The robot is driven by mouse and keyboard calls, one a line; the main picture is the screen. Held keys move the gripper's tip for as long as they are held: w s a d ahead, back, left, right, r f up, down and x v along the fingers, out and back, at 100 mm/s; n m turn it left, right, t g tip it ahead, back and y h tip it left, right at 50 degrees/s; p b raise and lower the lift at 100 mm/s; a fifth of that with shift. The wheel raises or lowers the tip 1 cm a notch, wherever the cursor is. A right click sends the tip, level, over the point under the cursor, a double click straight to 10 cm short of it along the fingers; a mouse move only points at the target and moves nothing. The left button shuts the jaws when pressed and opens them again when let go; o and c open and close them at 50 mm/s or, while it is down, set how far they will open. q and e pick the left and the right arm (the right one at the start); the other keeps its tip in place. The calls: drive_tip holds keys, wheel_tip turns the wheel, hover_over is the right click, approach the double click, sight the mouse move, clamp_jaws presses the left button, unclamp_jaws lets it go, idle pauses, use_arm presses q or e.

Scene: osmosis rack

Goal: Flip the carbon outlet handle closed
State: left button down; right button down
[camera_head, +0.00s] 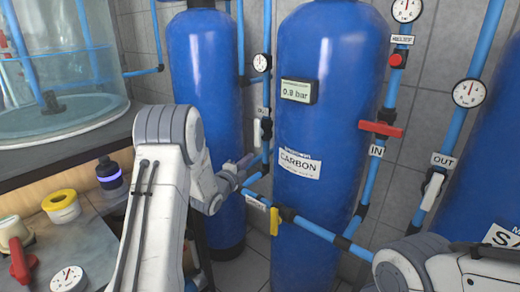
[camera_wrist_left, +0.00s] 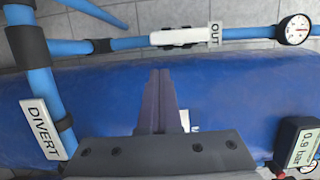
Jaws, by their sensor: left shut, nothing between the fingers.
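The carbon outlet handle (camera_head: 257,132) is white and lies along the blue vertical pipe left of the CARBON tank (camera_head: 300,110), just below an OUT label. In the left wrist view the white handle (camera_wrist_left: 185,37) lies lengthwise along its pipe, beside the OUT sign (camera_wrist_left: 214,35). My left gripper (camera_head: 248,160) is just below the handle in the head view. In the wrist view its dark fingers (camera_wrist_left: 158,75) are shut together and empty, pointing toward the pipe, with a visible gap to the handle. My right gripper is out of view; only part of that arm shows at bottom right.
A yellow handle (camera_head: 274,222) sits on the lower pipe near a DIVERT sign (camera_wrist_left: 41,130). A pressure gauge (camera_head: 262,62) is above the outlet. A red IN handle (camera_head: 381,129) is right of the tank. Another blue tank (camera_head: 205,90) stands close on the left.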

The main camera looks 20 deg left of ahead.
sight(257, 134)
use_arm(q)
drive_tip(key=w+d+p, duration=0.1)
drive_tip(key=w, duration=0.8)
drive_tip(key=shift+w, duration=0.35)
